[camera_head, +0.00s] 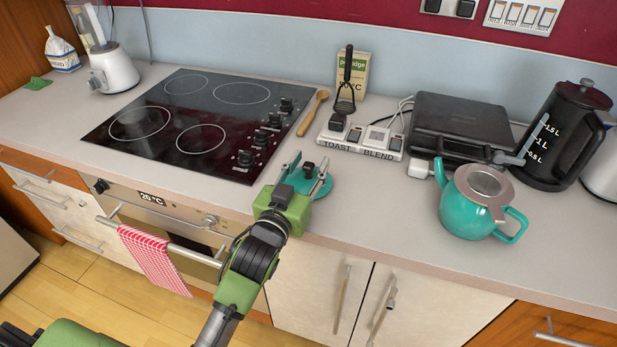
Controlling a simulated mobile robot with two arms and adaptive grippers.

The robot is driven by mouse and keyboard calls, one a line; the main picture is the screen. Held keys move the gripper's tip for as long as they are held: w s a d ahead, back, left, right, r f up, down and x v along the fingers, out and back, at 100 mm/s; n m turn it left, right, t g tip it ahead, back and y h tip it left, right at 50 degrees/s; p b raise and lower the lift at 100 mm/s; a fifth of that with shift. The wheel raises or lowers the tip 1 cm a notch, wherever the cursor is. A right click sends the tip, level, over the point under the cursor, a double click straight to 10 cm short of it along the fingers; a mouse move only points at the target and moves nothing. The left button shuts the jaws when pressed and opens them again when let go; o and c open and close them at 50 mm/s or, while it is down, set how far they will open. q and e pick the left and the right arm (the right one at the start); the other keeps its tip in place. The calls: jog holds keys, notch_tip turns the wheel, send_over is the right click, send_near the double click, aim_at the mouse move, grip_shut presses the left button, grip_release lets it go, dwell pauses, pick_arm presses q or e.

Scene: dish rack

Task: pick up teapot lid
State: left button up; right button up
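The teapot lid (322,185) is a teal disc with a dark knob, lying on the worktop near its front edge, right of the hob. My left gripper (308,171) reaches over it from the front. Its two fingers are apart, one on each side of the knob, with visible gaps. The green gripper body hides the near part of the lid. The teal teapot (466,212) stands to the right with its round top showing a grey strainer. My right gripper is not in view.
Behind the lid are a wooden spoon (313,113) and a toast/blend switch panel (362,138). A black press (459,124) and a dark kettle (563,135) stand behind the teapot. The worktop between lid and teapot is clear. A red checked towel (154,260) hangs on the oven handle.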

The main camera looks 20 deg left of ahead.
pick_arm(q)
grip_shut()
jog(key=shift+r, duration=0.15)
